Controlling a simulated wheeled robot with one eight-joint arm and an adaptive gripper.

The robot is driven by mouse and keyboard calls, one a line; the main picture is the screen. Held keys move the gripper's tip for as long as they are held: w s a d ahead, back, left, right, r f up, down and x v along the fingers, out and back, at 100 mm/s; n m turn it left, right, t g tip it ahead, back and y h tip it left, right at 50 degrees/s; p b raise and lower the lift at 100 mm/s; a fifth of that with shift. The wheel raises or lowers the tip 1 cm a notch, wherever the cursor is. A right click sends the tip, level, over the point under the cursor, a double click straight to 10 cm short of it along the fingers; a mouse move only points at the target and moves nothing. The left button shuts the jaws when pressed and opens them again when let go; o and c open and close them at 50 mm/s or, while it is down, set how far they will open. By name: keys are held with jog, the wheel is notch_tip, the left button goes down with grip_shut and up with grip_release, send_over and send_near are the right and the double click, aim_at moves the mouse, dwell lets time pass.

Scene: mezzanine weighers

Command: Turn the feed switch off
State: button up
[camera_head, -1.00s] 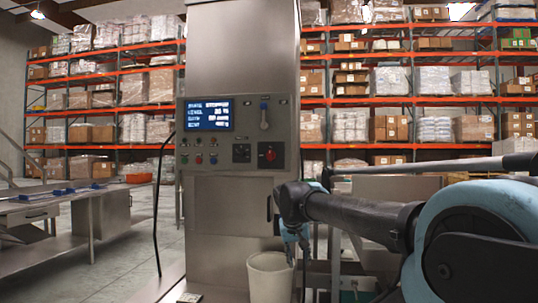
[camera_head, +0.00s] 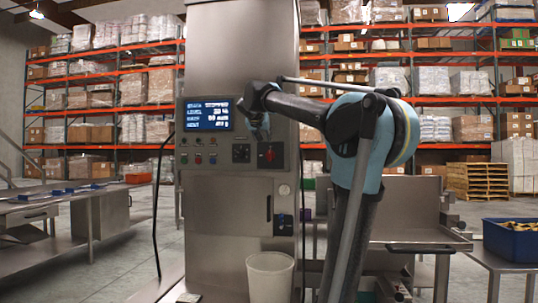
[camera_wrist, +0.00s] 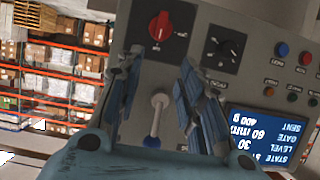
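The grey control panel (camera_head: 222,165) is on a steel cabinet. In the wrist view, which is upside down, it carries a lever (camera_wrist: 155,118) with a blue tip, a red rotary switch (camera_wrist: 160,26) and a black dial (camera_wrist: 222,48). No readable label tells which is the feed switch. My gripper (camera_wrist: 160,62) is open, its blue-grey fingers on either side of the lever; contact is not visible. In the head view my gripper (camera_head: 258,128) is in front of the panel and hides the lever. The red switch (camera_head: 270,155) shows just below it.
A lit display (camera_head: 208,115) and small coloured buttons (camera_head: 198,159) are left of the gripper. A white bucket (camera_head: 270,278) stands below the panel. A steel bench (camera_head: 60,195) is left, a blue bin (camera_head: 512,240) right. Pallet racks fill the back.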

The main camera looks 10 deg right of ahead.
aim_at(270, 155)
jog(key=x, duration=1.6)
jog(key=shift+d+f, duration=0.15)
jog(key=shift+f, duration=0.15)
jog(key=shift+w, duration=0.15)
grip_shut()
